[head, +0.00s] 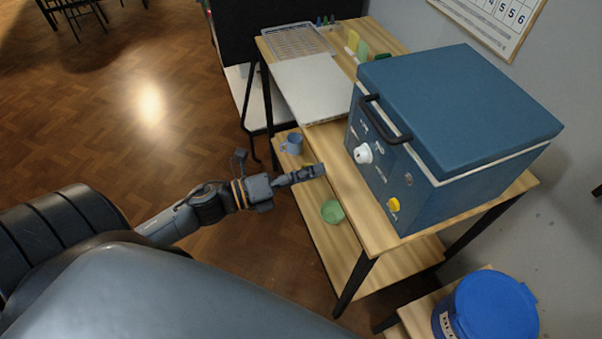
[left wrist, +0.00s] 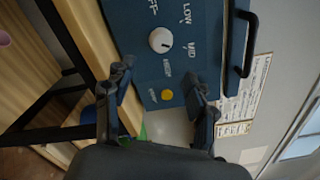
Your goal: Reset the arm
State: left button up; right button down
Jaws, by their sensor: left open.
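My left gripper (head: 312,172) reaches in from the left in the head view, beside the front edge of the wooden shelf unit (head: 351,212). In the left wrist view its two fingers (left wrist: 160,100) are spread apart with nothing between them. They point toward the front panel of the blue kiln (head: 455,115), which has a white dial (head: 363,153) and a yellow knob (head: 393,205). The dial (left wrist: 160,40) and the yellow knob (left wrist: 167,95) also show in the left wrist view. I cannot tell the exact gap to the panel. My right gripper is in neither view.
A blue-grey mug (head: 292,144) and a green bowl (head: 332,211) sit on the lower shelf near the gripper. A white board (head: 309,85) lies left of the kiln. A blue lidded bucket (head: 487,309) stands at the lower right.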

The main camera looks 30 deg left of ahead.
pick_arm(q)
jog(key=shift+v, duration=0.95)
jog(key=a+f+n+y, duration=0.4)
jog(key=f+n, duration=0.2)
jog(key=f, duration=0.3)
jog(key=a+f+n+y, duration=0.3)
jog(key=a+f+n, duration=0.15)
jog(key=f, duration=0.45)
jog(key=s+a+f+n+g+y, duration=0.15)
jog(key=s+f+n, duration=0.25)
jog(key=f, duration=0.5)
jog(key=s+f+n+g+y, duration=0.25)
jog(key=f+n, duration=0.25)
jog(key=f, duration=0.3)
jog(key=s+d+f+n+g, duration=0.3)
jog(key=s+f, duration=0.3)
jog(key=s, duration=0.3)
jog(key=s+d+f+n+g, duration=0.3)
jog(key=s+f, duration=0.3)
jog(key=s, duration=0.2)
jog(key=s+d+f+n+g, duration=0.3)
jog(key=s+f, duration=0.2)
jog(key=s, duration=0.4)
jog(key=shift+s+f+n, duration=0.3)
jog(key=shift+f+n, duration=0.05)
jog(key=shift+f, duration=0.05)
